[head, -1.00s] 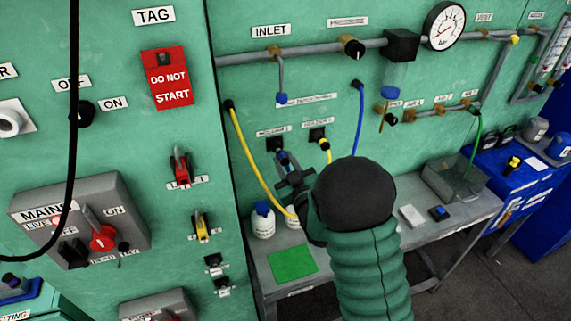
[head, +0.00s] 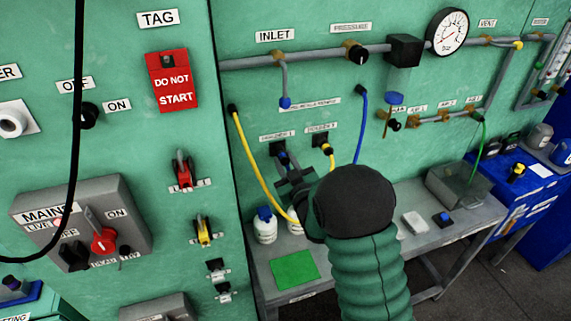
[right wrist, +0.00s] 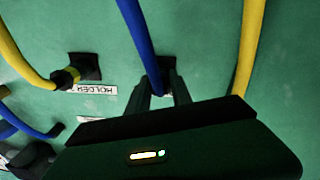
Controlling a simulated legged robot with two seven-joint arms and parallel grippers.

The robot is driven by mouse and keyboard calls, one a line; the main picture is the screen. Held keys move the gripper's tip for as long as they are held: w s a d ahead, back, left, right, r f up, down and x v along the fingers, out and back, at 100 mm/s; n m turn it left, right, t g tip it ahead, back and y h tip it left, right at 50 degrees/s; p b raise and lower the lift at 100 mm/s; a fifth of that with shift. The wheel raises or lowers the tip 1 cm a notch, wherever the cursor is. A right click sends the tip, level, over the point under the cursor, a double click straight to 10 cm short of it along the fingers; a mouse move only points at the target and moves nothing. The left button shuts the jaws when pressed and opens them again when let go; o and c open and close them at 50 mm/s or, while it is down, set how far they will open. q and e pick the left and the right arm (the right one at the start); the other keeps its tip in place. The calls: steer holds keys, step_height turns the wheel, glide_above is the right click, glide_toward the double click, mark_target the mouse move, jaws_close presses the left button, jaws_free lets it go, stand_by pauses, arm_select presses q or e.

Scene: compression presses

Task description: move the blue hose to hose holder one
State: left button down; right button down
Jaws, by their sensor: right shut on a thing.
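The blue hose (head: 360,112) hangs from the green panel, and its lower run is hidden behind my right arm. My right gripper (head: 289,168) is shut on the blue hose close to its end, just in front of hose holder one (head: 276,147). In the right wrist view the blue hose (right wrist: 138,32) runs down between the fingers of my right gripper (right wrist: 163,90), against the black holder (right wrist: 158,63). Whether the end is seated in the holder cannot be told. My left gripper is not in view.
The yellow hose (head: 246,154) loops down beside the gripper and up to holder two (head: 320,136). A bench below carries a white bottle (head: 265,228), a green mat (head: 294,268) and a clear tank (head: 456,187). Pipework with a gauge (head: 447,31) runs above.

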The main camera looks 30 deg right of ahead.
steer(key=c, duration=1.1)
jaws_free()
steer(key=shift+w, duration=0.15)
steer(key=shift+o, duration=0.2)
steer(key=p+v, duration=1.4)
steer(key=v, duration=0.2)
steer(key=shift+s+p, duration=0.3)
steer(key=shift+s, duration=0.1)
steer(key=shift+a, duration=0.15)
